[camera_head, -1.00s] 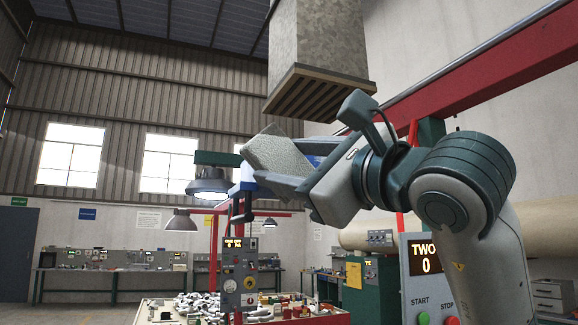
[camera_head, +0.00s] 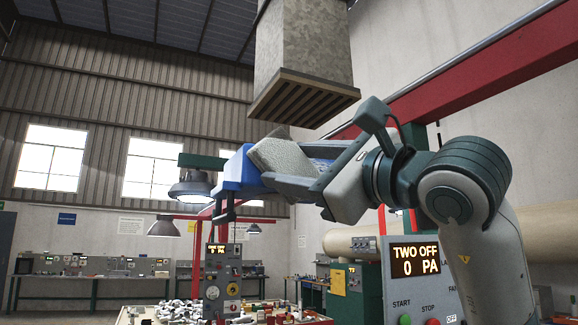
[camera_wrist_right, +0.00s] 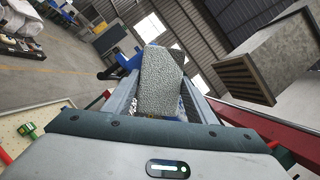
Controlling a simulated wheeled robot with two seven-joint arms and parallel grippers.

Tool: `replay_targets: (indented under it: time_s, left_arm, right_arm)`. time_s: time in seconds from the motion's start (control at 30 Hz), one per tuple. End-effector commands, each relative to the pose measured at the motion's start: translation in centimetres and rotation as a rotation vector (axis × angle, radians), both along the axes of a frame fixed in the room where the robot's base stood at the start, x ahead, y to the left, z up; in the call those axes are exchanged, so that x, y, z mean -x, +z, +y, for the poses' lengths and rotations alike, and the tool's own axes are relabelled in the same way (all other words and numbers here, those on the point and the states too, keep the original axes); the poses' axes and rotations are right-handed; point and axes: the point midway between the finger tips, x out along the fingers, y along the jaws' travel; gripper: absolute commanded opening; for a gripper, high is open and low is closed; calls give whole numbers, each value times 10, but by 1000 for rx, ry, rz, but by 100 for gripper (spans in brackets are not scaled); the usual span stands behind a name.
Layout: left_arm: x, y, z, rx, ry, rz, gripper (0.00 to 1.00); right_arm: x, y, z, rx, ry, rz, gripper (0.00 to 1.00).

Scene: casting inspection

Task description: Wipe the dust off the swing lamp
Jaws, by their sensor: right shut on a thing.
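The lamp (camera_head: 192,187), with a round dark housing and pale lower face, hangs left of centre in the head view under a green arm (camera_head: 202,161). A blue block (camera_head: 236,170) is at the right end of that arm; it also shows in the wrist view (camera_wrist_right: 126,58). My right gripper (camera_head: 283,168) is shut on a grey speckled pad (camera_head: 279,153), which also shows between the fingers in the wrist view (camera_wrist_right: 160,82). The pad is just right of the blue block; I cannot tell if they touch. It is apart from the lamp's housing. Dust is not discernible. My left gripper is out of view.
A large grey duct (camera_head: 303,45) with a slatted mouth hangs above the pad. A red beam (camera_head: 455,70) runs behind my right arm. A control panel (camera_head: 415,268) stands at lower right. A bench with several metal parts (camera_head: 180,312) is below. Open space lies left of the lamp.

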Motion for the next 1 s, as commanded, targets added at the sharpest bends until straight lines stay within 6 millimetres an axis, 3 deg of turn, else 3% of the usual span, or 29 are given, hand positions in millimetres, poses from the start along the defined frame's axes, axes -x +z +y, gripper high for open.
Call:
replay_targets:
  time_s: [0.37, 0.8, 1.0]
  left_arm:
    - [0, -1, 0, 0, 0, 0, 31]
    - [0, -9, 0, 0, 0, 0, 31]
    - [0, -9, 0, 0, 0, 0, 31]
  right_arm:
    - [-2, -1, -4, -1, -2, 1, 33]
    - [-13, -1, -32, -1, -3, 2, 33]
    - [-14, 0, -36, -1, -1, 1, 33]
